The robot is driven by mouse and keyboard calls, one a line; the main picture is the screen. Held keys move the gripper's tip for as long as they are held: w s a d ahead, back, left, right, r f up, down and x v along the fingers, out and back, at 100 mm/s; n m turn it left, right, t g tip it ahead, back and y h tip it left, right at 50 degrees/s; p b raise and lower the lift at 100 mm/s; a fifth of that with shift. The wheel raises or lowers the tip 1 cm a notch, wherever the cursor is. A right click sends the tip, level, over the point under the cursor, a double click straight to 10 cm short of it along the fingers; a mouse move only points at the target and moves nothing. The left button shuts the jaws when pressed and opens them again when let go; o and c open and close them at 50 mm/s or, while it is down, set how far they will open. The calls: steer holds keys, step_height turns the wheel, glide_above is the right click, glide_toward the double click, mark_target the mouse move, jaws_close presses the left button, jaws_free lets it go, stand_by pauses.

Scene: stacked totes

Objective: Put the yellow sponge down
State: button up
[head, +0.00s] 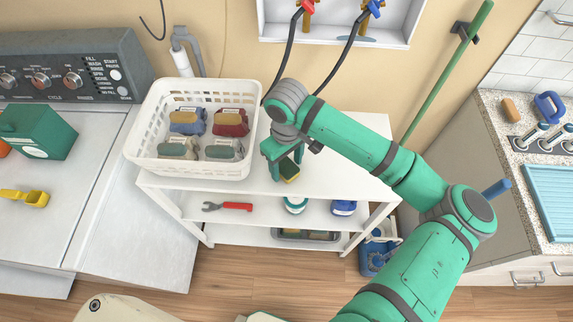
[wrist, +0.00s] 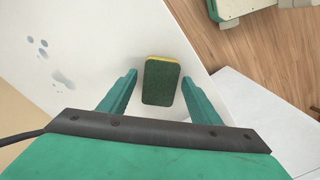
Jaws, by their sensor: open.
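The yellow sponge (head: 289,170) has a dark green scouring side. It is on the white shelf unit's top (head: 345,190), to the right of the white basket. In the wrist view the sponge (wrist: 161,82) shows its green face, with a yellow edge at the far end. My gripper (head: 282,172) is open around it. In the wrist view the two green fingers (wrist: 160,88) stand on either side of the sponge with gaps between. The sponge's underside is hidden, and whether it rests fully on the top is hard to tell.
A white basket (head: 140,140) with several packaged sponges stands just left of my gripper. The shelf top to the right is clear. A washer (head: 50,170) stands left.

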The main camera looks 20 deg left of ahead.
mark_target(287, 167)
step_height(287, 167, up, 12)
steer(key=shift+f, duration=0.2)
stand_by(0.7)
